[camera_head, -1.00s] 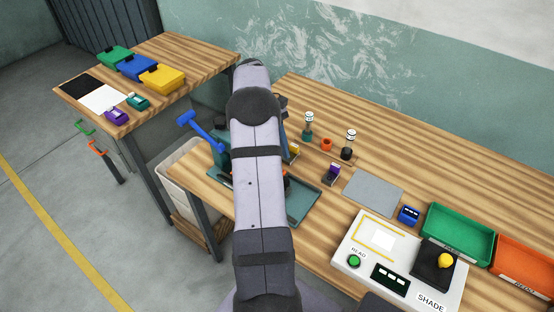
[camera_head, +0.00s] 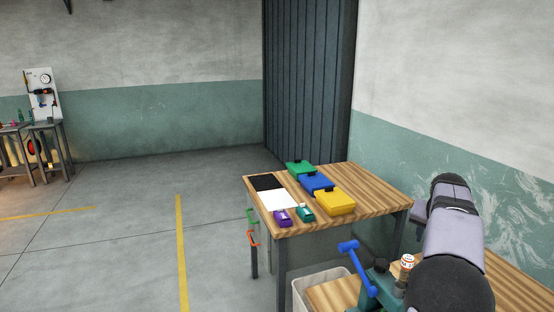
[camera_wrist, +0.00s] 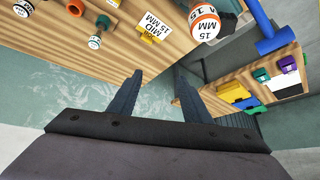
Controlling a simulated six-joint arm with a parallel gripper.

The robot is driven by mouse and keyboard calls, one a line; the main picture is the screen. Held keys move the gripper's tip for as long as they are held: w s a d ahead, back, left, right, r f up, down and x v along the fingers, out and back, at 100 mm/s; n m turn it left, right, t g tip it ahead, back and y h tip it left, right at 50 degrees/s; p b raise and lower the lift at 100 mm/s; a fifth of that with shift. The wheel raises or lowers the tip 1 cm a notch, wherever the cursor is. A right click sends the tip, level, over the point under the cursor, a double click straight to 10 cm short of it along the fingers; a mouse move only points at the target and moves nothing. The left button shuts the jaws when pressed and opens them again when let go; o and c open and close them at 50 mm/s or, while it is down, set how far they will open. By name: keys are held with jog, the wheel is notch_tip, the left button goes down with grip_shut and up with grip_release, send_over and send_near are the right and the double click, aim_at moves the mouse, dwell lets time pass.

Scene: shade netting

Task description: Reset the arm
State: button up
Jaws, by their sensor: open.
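My gripper (camera_wrist: 160,76) shows in the wrist view with its two dark fingers spread apart and nothing between them. It points over the wooden bench toward the green wall. In the head view my arm fills the lower right corner, and the gripper cannot be made out there. A white cylinder with an orange band marked 15 MM (camera_wrist: 205,24) stands close beyond the fingers in the wrist view. It also shows left of my arm in the head view (camera_head: 407,262). A blue-handled lever (camera_head: 349,248) stands to its left.
A side table (camera_head: 372,205) holds green (camera_head: 300,167), blue (camera_head: 317,183) and yellow (camera_head: 335,203) cases. A yellow tag (camera_wrist: 152,28) and small posts (camera_wrist: 95,38) stand on the bench. A pale bin (camera_head: 312,285) sits below the side table. Open floor lies left.

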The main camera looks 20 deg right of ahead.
notch_tip(320, 180, up, 8)
jog(key=w+m+t+h+b, duration=0.1)
jog(key=w+m+t+h, duration=0.1)
jog(key=w+m+t, duration=0.1)
jog(key=a+f+n+g+y+p, duration=0.1)
jog(key=a+f+n+y+p, duration=0.15)
jog(key=a+f, duration=0.7)
jog(key=a+f+n+g+y+p, duration=0.1)
jog(key=a+f+n+y, duration=0.2)
jog(key=a, duration=1.4)
jog(key=s+a+f+n+g+y+p, duration=0.1)
jog(key=s+a+f+n, duration=0.3)
jog(key=s+a, duration=0.6)
jog(key=s+a+f+n+g+y+p, duration=0.1)
jog(key=s+a+f+n+g, duration=0.3)
jog(key=s+a, duration=0.6)
jog(key=shift+f+n+p, duration=0.6)
jog(key=shift+f+n, duration=0.05)
jog(key=shift+f, duration=0.2)
